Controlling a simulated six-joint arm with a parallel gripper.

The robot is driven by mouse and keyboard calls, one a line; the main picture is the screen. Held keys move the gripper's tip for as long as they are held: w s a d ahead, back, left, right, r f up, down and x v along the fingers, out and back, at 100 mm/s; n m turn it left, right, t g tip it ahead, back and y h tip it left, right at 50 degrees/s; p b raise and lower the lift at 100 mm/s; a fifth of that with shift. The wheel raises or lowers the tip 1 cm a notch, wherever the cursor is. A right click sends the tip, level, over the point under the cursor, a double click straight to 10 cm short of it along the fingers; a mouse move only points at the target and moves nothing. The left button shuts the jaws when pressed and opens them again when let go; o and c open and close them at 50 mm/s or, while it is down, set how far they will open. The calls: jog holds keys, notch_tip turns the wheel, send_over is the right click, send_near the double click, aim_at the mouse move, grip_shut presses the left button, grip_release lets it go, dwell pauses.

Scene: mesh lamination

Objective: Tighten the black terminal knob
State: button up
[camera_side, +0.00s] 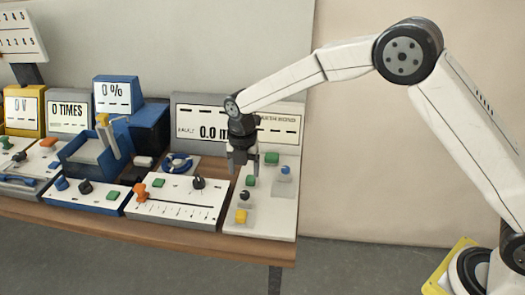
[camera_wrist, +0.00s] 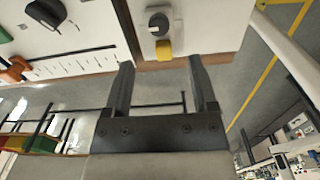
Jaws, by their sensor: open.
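A small black knob (camera_side: 244,195) stands on the white right-hand panel (camera_side: 270,222), just behind a yellow block (camera_side: 241,216). In the wrist view the dark knob (camera_wrist: 158,22) with a pale mark shows beyond the yellow block (camera_wrist: 163,48). A second black knob (camera_side: 198,183) is on the slider panel to the left; it also shows in the wrist view (camera_wrist: 45,10). I cannot tell from labels which is the terminal knob. My gripper (camera_side: 243,170) points down above the right-hand panel, open and empty. In the wrist view its fingertips (camera_wrist: 161,62) are apart, with nothing between them.
Green buttons (camera_side: 271,158) and a blue knob (camera_side: 285,170) are on the same panel. An orange knob (camera_side: 141,192) is on the slider panel (camera_side: 170,210). Display boards (camera_side: 200,118) stand behind. The wooden table's front edge (camera_side: 150,236) lies close to the panels.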

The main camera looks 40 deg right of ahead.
aim_at(244, 193)
jog(key=shift+a+f, duration=0.1)
jog(key=shift+f, duration=3.85)
grip_shut()
